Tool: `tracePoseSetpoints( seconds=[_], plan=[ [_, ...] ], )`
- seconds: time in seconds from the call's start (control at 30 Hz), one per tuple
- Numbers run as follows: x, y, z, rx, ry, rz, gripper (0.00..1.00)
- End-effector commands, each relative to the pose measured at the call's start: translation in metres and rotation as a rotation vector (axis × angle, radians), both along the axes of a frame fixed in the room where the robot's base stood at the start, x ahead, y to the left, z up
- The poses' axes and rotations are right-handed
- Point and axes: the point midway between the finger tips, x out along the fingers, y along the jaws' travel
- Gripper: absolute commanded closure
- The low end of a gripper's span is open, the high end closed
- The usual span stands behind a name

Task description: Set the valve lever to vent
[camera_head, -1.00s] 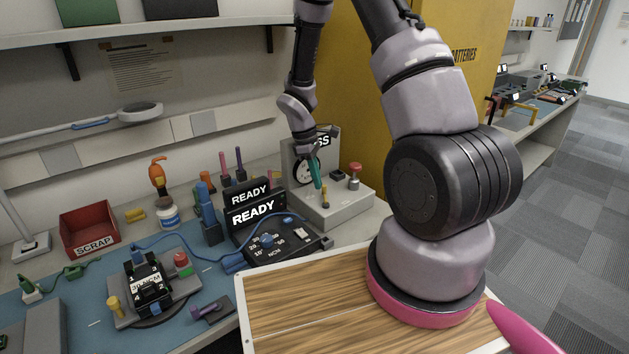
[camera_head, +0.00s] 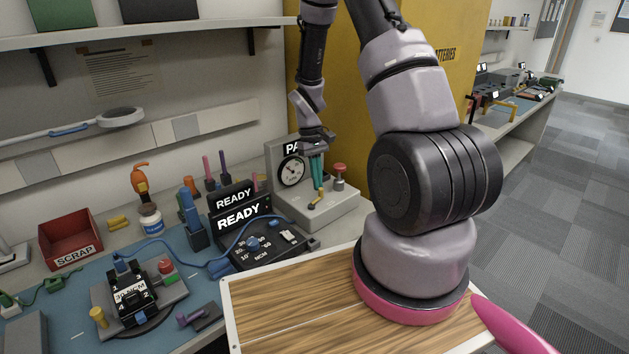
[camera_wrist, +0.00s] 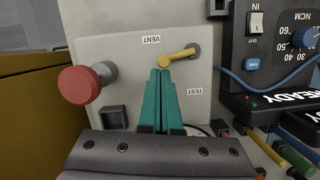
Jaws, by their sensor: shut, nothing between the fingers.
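The valve lever is a yellow handle (camera_wrist: 178,57) on a pale grey panel (camera_wrist: 120,60). In the wrist view it points left and slightly down from its grey pivot. Its round end lies nearer the VENT label (camera_wrist: 151,39) than the TEST label (camera_wrist: 197,92), just below and right of VENT. In the head view the lever (camera_head: 315,201) slants on top of the gauge box (camera_head: 335,208). My gripper (camera_wrist: 161,71), with teal fingers, is shut and empty. Its tips are right at the lever's round end; I cannot tell whether they touch. It also shows in the head view (camera_head: 317,184).
A black READY unit (camera_head: 262,240) with a blue cable sits beside the box. A yellow cabinet (camera_head: 320,90) stands behind it.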

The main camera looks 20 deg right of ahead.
Motion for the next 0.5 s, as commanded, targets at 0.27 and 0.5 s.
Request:
tracePoseSetpoints(
  seconds=[0.27,0.5],
  plan=[
    [-0.001,0.004,0.000,0.000,0.000,0.004,1.00],
    [-0.005,0.014,0.000,0.000,0.000,0.005,1.00]
  ],
)
